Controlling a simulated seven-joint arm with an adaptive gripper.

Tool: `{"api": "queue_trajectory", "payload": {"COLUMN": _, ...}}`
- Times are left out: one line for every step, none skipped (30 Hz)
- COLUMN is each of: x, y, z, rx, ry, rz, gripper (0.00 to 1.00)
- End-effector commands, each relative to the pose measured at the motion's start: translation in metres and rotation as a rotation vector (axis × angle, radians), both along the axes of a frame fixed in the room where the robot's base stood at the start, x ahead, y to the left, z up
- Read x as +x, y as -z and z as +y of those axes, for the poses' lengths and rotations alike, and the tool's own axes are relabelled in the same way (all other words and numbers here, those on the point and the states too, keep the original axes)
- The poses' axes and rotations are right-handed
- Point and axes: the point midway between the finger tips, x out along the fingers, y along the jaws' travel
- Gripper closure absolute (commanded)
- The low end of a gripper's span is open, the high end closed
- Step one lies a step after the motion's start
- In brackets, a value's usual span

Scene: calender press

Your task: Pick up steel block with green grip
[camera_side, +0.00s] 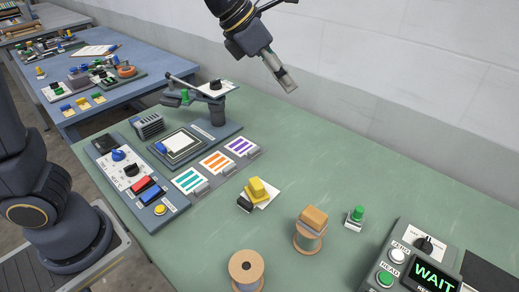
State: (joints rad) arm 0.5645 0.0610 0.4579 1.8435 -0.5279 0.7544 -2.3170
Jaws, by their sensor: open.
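The steel block with green grip (355,216) stands on the green table, right of centre. It is a small pale block with a green knob on top. My gripper (287,82) is high above the back of the table, up and to the left of the block and well apart from it. The gripper is open and holds nothing that I can see.
A spool (309,232) with an orange-topped block on it stands just left of the steel block. Another spool (246,268) is at the front. A yellow block (257,187) sits on a white pad. A device reading WAIT (433,276) is at right.

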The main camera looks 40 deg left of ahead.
Motion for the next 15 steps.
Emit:
{"api": "queue_trajectory", "payload": {"x": 0.016, "y": 0.022, "z": -0.032, "rx": -0.012, "ry": -0.042, "rz": 0.061, "gripper": 0.49}}
{"api": "queue_trajectory", "payload": {"x": 0.022, "y": 0.033, "z": -0.048, "rx": -0.018, "ry": -0.066, "rz": 0.086, "gripper": 0.49}}
{"api": "queue_trajectory", "payload": {"x": 0.029, "y": 0.048, "z": -0.069, "rx": -0.012, "ry": -0.082, "rz": 0.112, "gripper": 0.49}}
{"api": "queue_trajectory", "payload": {"x": 0.031, "y": 0.059, "z": -0.084, "rx": 0.003, "ry": -0.079, "rz": 0.125, "gripper": 0.49}}
{"api": "queue_trajectory", "payload": {"x": 0.032, "y": 0.071, "z": -0.098, "rx": 0.022, "ry": -0.068, "rz": 0.132, "gripper": 0.49}}
{"api": "queue_trajectory", "payload": {"x": 0.031, "y": 0.085, "z": -0.115, "rx": 0.055, "ry": -0.04, "rz": 0.138, "gripper": 0.49}}
{"api": "queue_trajectory", "payload": {"x": 0.029, "y": 0.096, "z": -0.126, "rx": 0.08, "ry": -0.021, "rz": 0.144, "gripper": 0.49}}
{"api": "queue_trajectory", "payload": {"x": 0.026, "y": 0.105, "z": -0.136, "rx": 0.103, "ry": -0.002, "rz": 0.148, "gripper": 0.49}}
{"api": "queue_trajectory", "payload": {"x": 0.02, "y": 0.117, "z": -0.147, "rx": 0.133, "ry": 0.023, "rz": 0.156, "gripper": 0.49}}
{"api": "queue_trajectory", "payload": {"x": 0.015, "y": 0.126, "z": -0.153, "rx": 0.152, "ry": 0.04, "rz": 0.163, "gripper": 0.49}}
{"api": "queue_trajectory", "payload": {"x": 0.01, "y": 0.132, "z": -0.159, "rx": 0.165, "ry": 0.054, "rz": 0.169, "gripper": 0.49}}
{"api": "queue_trajectory", "payload": {"x": 0.006, "y": 0.137, "z": -0.166, "rx": 0.174, "ry": 0.069, "rz": 0.173, "gripper": 0.49}}
{"api": "queue_trajectory", "payload": {"x": 0.004, "y": 0.139, "z": -0.169, "rx": 0.177, "ry": 0.077, "rz": 0.174, "gripper": 0.49}}
{"api": "queue_trajectory", "payload": {"x": 0.003, "y": 0.141, "z": -0.172, "rx": 0.177, "ry": 0.082, "rz": 0.173, "gripper": 0.49}}
{"api": "queue_trajectory", "payload": {"x": 0.004, "y": 0.145, "z": -0.174, "rx": 0.177, "ry": 0.085, "rz": 0.172, "gripper": 0.49}}
